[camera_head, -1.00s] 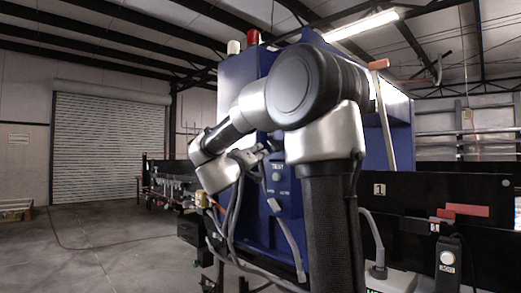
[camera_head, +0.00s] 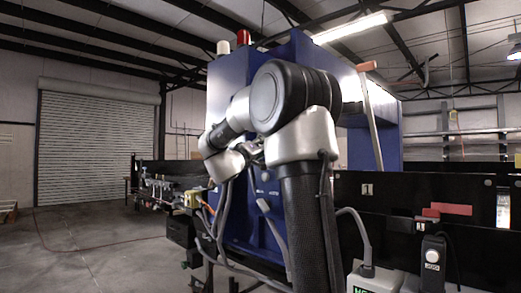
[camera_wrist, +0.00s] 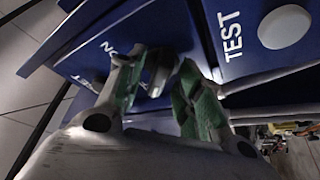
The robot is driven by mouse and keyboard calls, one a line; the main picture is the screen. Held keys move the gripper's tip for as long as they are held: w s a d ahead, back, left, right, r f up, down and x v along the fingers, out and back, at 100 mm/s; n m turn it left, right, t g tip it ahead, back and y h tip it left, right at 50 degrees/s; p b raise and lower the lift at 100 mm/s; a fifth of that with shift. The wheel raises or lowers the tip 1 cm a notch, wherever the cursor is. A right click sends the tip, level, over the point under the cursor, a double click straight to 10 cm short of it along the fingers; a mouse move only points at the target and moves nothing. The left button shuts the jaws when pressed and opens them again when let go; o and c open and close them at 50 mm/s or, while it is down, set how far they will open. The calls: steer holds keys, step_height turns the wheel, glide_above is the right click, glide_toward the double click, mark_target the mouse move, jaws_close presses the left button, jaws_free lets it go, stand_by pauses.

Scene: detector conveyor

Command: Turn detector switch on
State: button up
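The detector (camera_head: 300,75) is a large blue cabinet; my arm covers much of its front. In the wrist view its blue panel (camera_wrist: 225,15) is close and carries a white round button (camera_wrist: 285,27) beside the word TEST. A small dark grey switch (camera_wrist: 158,70) sticks out of the panel near white lettering, partly hidden by my fingers. My gripper (camera_wrist: 162,78) is open, its green-padded fingers apart on either side of the switch. I cannot tell if they touch it. In the head view my gripper (camera_head: 254,152) is small and partly hidden by my arm.
Black conveyor sides (camera_head: 400,200) run to the right, with a small control box (camera_head: 433,253). Grey cables hang in front of the cabinet. A red and a white lamp (camera_head: 223,47) top it. Open floor (camera_head: 90,245) lies at left, before a roller door.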

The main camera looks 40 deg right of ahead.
jaws_close()
steer(key=shift+f+m, duration=0.1)
steer(key=shift+m, duration=0.3)
steer(key=shift+w+a+m+g+h, duration=0.1)
steer(key=shift+w+m+g+h, duration=0.15)
steer(key=shift+m+g, duration=2.8)
steer(key=shift+w+d+m+g+h, duration=0.25)
steer(key=shift+m+g, duration=0.55)
steer(key=shift+m, duration=4.35)
steer(key=shift+w+a+m+g+h, duration=0.1)
steer(key=shift+a+m+g+h, duration=0.2)
steer(key=shift+m+g, duration=2.75)
steer(key=shift+m+t, duration=1)
steer(key=shift+m, duration=0.25)
